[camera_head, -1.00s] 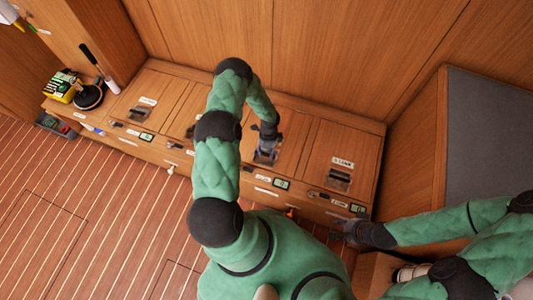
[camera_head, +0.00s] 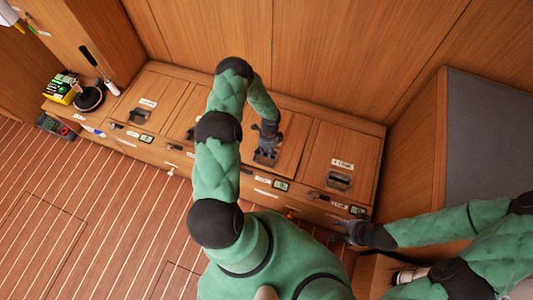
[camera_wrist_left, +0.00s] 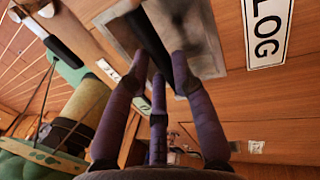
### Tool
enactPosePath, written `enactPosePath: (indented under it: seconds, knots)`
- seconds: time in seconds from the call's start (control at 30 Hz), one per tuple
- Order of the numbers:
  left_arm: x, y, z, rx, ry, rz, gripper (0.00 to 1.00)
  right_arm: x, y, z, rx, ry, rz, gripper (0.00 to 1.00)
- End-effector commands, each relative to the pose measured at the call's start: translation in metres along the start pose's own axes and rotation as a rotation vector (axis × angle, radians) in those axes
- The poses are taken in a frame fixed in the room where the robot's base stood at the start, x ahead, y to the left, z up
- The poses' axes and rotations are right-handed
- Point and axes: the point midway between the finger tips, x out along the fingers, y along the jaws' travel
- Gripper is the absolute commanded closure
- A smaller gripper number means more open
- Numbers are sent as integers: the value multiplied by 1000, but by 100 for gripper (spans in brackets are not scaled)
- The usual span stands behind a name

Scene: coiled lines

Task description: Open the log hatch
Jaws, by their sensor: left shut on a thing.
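The log hatch (camera_head: 291,136) is a wooden panel in the bench top and looks flush with it. In the left wrist view its black-on-white LOG label (camera_wrist_left: 268,32) is beside a recessed metal handle (camera_wrist_left: 207,45). My left gripper (camera_head: 265,158) is at this handle, its dark purple fingertips (camera_wrist_left: 160,62) reaching into the recess and shut on the handle. The exact contact is partly hidden by the fingers. My right gripper (camera_head: 346,232) is low at the right, beside the bench front and away from the hatch; its jaws are too small to read.
Other hatches with similar handles lie on both sides, one at the right (camera_head: 342,155) and one at the left (camera_head: 145,103). A yellow box (camera_head: 62,88) and a black round object (camera_head: 89,98) stand at the bench's left end. Wooden walls rise behind.

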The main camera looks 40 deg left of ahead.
Motion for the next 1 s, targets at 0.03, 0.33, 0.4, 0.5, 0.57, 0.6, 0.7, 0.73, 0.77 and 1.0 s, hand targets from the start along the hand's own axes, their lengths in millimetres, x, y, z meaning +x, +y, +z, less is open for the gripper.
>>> enactPosePath:
  seconds: [0.03, 0.33, 0.4, 0.5, 0.57, 0.6, 0.7, 0.73, 0.77, 1.0]
  knots:
    - [-8, 0, 0, -1, -1, 16, 100, -2, -1, 0, 0, 0, 0, 60]
    - [-60, 3, 0, -2, 0, 191, 100, -7, -2, 0, 0, 0, 0, 60]
    - [-77, 2, 0, 0, 0, 198, 100, -8, -3, 0, 0, 0, 0, 60]
    - [-101, -4, 0, -1, 0, 193, 100, -10, -3, 0, 0, 0, 0, 60]
    - [-117, -10, 0, 0, 0, 192, 100, -11, -4, 0, 0, 0, 0, 60]
    - [-128, -14, 0, 0, -1, 189, 100, -11, -4, 0, 0, 0, 0, 60]
    - [-152, -26, 0, -1, 0, 185, 100, -11, -4, 0, 0, 0, 0, 60]
    - [-158, -29, 0, -1, 0, 184, 100, -10, -4, 0, 0, 0, 0, 60]
    - [-165, -33, 0, -1, 0, 182, 100, -10, -3, 0, 0, 0, 0, 60]
    - [-202, -59, 0, -1, 0, 180, 100, -2, -1, 0, 0, 0, 0, 60]
